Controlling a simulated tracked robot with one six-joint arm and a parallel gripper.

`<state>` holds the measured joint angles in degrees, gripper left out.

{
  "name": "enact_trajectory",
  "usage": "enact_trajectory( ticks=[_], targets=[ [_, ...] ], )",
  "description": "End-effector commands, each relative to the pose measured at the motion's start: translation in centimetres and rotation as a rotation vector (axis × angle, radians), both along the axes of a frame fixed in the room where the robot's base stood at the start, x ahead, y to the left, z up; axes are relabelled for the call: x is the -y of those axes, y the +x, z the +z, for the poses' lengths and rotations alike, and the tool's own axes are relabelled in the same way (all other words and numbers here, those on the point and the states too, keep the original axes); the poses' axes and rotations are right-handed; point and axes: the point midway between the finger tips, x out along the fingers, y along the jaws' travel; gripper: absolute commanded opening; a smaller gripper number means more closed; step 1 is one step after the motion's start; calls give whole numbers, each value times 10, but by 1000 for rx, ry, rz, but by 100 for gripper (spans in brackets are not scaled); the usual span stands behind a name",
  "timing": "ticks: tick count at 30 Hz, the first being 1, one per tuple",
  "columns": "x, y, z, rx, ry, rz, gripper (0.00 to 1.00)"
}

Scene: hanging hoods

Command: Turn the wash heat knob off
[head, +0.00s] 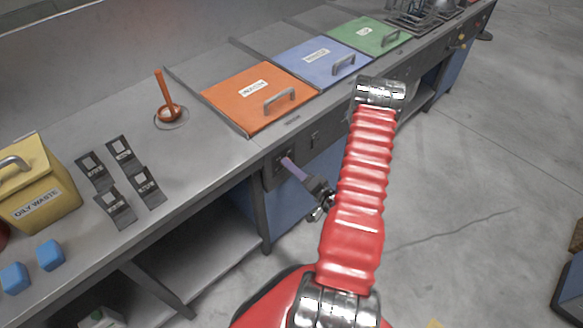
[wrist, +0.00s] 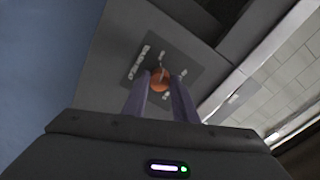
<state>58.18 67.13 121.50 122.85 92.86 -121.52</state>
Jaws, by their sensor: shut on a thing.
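The knob (wrist: 159,82) is small, round and orange, on a dark plate (wrist: 183,60) with pale lettering too blurred to read. A pale mark shows at its upper side, but its exact setting is too small to tell. My gripper (wrist: 161,85) is shut on the knob, one purple-grey finger on each side. In the head view my gripper (head: 287,161) reaches the dark plate (head: 279,166) on the bench's front face, below the orange lid; the knob is hidden there by the fingers.
Orange (head: 240,100), blue (head: 325,52) and green (head: 362,40) lids with handles cover the bench top. A yellow oily waste box (head: 55,190), black tags (head: 122,160) and blue blocks (head: 50,254) stand at left.

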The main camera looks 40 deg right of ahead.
Motion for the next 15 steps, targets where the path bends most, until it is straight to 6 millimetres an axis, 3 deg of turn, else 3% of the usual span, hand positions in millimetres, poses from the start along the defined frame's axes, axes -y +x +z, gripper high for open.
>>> enact_trajectory(
  ticks=[15],
  targets=[
    [-4,-2,-7,-4,-284,4,3]
  ],
)
